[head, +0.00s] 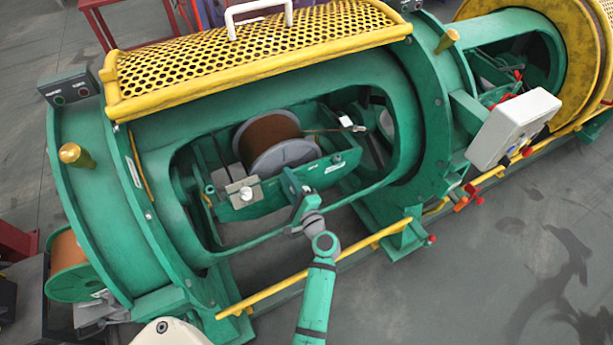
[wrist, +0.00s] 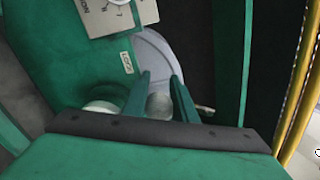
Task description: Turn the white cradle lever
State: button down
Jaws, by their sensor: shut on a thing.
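The green cradle (head: 265,205) sits inside the strander's open window and carries a reel with a copper-coloured winding and grey flanges (head: 285,155). My gripper (head: 296,190) reaches over the window's near edge to the cradle's near side. In the wrist view my gripper (wrist: 160,98) is shut, with its two green fingers on either side of a pale rounded piece, which looks like the end of the white cradle lever (wrist: 159,106). The rest of the lever is hidden. A small label reading LOCK (wrist: 127,62) is on the cradle beside the fingers.
A metal plate with a white knob (head: 244,192) is on the cradle. The yellow mesh guard (head: 260,55) stands raised above the window. A yellow rail (head: 320,265) runs along the machine's near side. A white box (head: 514,128) stands at right.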

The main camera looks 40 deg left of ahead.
jog(key=shift+s+a+f+n, duration=0.2)
jog(key=shift+s+f+n, duration=0.5)
jog(key=shift+n, duration=0.35)
jog(key=shift+s+a+f+n, duration=0.2)
jog(key=shift+s+f+n, duration=0.45)
jog(key=shift+n, duration=0.4)
jog(key=shift+w+t, duration=0.1)
jog(key=shift+t, duration=0.2)
jog(key=c, duration=1.6)
grip_release()
jog(key=shift+o, duration=0.7)
jog(key=shift+a, duration=0.2)
jog(key=shift+r, duration=0.1)
jog(key=v, duration=1.1)
